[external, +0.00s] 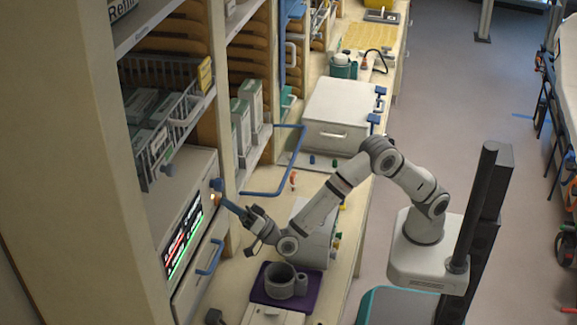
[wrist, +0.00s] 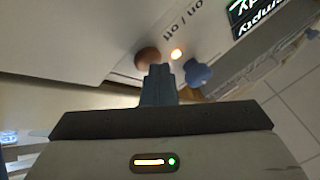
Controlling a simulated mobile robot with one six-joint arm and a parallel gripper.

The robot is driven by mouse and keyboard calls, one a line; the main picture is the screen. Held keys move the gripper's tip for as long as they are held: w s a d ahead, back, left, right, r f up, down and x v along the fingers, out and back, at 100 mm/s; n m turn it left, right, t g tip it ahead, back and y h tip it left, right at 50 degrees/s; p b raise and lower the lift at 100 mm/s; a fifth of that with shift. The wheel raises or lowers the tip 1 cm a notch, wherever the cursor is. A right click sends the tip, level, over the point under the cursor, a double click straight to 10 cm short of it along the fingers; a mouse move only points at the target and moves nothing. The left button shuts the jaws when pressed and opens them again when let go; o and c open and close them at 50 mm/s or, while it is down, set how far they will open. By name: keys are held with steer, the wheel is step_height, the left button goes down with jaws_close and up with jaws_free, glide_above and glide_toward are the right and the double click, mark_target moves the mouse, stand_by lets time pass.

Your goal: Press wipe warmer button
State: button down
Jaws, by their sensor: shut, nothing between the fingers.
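The wipe warmer (external: 185,165) is the pale cabinet unit at the left, with a dark display (external: 183,237) of red and green text. In the wrist view its panel carries a round brown button (wrist: 148,56), a small glowing lamp (wrist: 176,53) and a blue knob (wrist: 198,73), near upside-down "on / off" lettering. My gripper (external: 222,198) reaches up to this panel. In the wrist view the blue fingers of my gripper (wrist: 157,72) are shut and empty, their tips overlapping the brown button's lower edge. I cannot tell whether they touch it. The button is not clear in the external view.
A blue drawer handle (external: 211,257) sits below the display. A grey mug (external: 280,281) stands on a purple mat (external: 313,287) under my arm. A blue bar handle (external: 290,165) juts out to the right of the warmer. A white box (external: 335,108) stands farther back on the counter.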

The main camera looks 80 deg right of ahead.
steer(key=shift+s+f+b, duration=0.15)
steer(key=shift+b, duration=0.55)
steer(key=shift+s, duration=0.1)
steer(key=s+b, duration=0.6)
stand_by(0.5)
